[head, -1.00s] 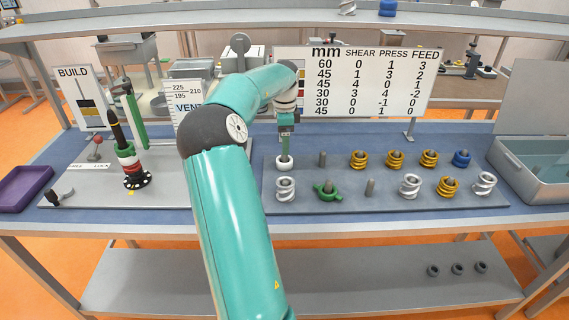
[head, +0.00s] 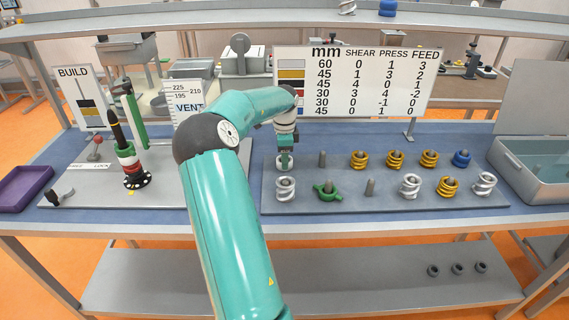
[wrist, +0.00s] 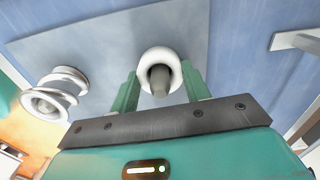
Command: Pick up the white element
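A smooth white ring (wrist: 160,54) sits around a grey peg at the back left corner of the grey peg board (head: 390,202). My gripper (head: 285,163) is down over that corner in the head view and partly hides the ring. In the wrist view the two green fingers of my gripper (wrist: 160,74) stand apart, one on each side of the ring. I cannot tell whether they touch it. A white coiled element (head: 285,188) stands just in front, and it shows at the left of the wrist view (wrist: 53,95). Two more white coils (head: 410,186) (head: 484,183) stand farther right.
A bare peg (head: 323,158) and a green winged part (head: 328,191) are close on the right. Several yellow coils (head: 394,159) and a blue one (head: 462,158) stand beyond. A sign board (head: 355,82) rises behind. The build post (head: 127,158) stands left.

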